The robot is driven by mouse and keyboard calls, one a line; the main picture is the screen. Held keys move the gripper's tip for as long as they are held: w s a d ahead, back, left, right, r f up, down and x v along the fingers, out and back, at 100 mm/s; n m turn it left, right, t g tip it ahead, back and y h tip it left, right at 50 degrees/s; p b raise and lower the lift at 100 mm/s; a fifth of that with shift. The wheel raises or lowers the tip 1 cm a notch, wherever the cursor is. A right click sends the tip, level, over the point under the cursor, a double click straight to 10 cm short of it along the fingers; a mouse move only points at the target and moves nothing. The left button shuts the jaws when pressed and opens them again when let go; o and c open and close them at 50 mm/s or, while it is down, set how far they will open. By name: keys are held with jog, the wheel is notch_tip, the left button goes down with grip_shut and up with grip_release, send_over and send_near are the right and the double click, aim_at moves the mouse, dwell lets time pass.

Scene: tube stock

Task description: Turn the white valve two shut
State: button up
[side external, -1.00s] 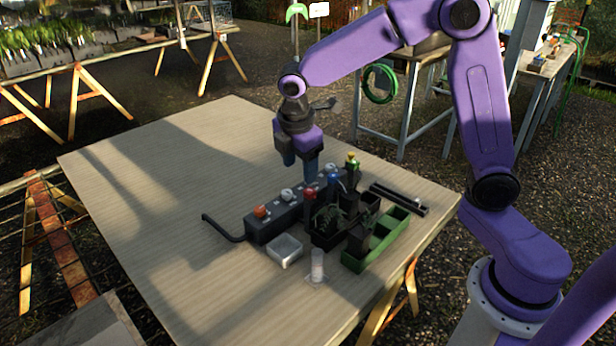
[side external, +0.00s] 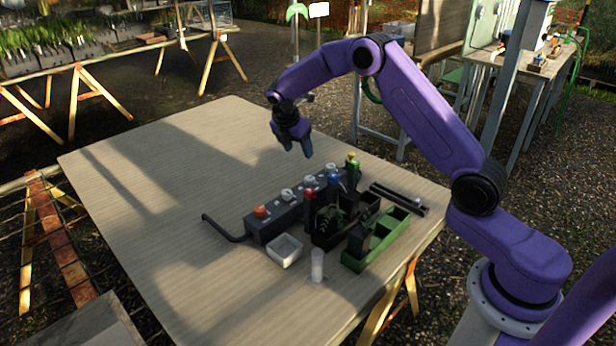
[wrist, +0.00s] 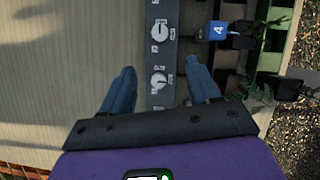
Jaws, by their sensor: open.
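A dark valve block (side external: 262,229) lies on the table with an orange knob (side external: 261,211) at its left end. Farther along it are a white knob (side external: 287,194) and another white knob (side external: 310,181). In the wrist view, a white round knob (wrist: 159,80) sits between my fingers, and another white knob (wrist: 160,30) is farther up the block. Small labels flank them; I cannot read which is valve two. My gripper (side external: 296,148) is open and empty, raised above and apart from the block. Its fingers also show in the wrist view (wrist: 160,66).
A red-topped part (side external: 309,194) and a blue tag marked 4 (wrist: 219,30) stand beside the block. Black planters, a green tray (side external: 365,262), a white dish (side external: 285,250) and a white cylinder (side external: 317,266) are in front. The table's left side (side external: 150,200) is mostly clear.

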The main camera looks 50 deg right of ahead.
aim_at(309, 179)
jog(key=x, duration=1.4)
jog(key=shift+f, duration=0.25)
jog(key=c, duration=1)
